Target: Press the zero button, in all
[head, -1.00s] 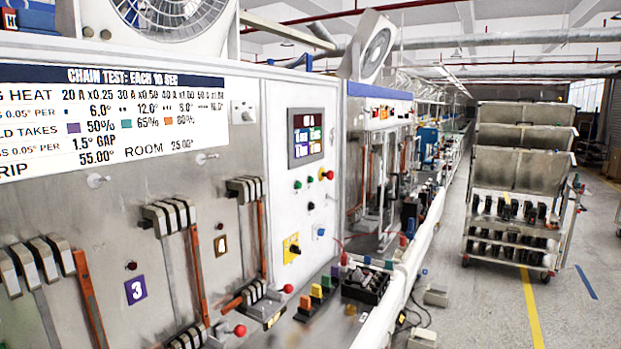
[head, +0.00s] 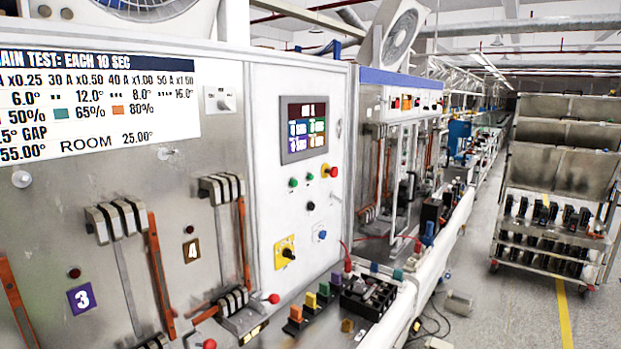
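A white control panel (head: 268,190) stands upright near the middle of the head view. It carries a small lit screen (head: 306,129). I cannot read a label that tells which one is the zero button. My gripper is not in view.
Test bays with copper bars and a red-knobbed lever (head: 271,298) stand left of the panel, under a chart (head: 95,108). A ledge below holds coloured blocks (head: 310,302) and a black device (head: 368,296). A cart (head: 560,165) stands right; grey floor lies between.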

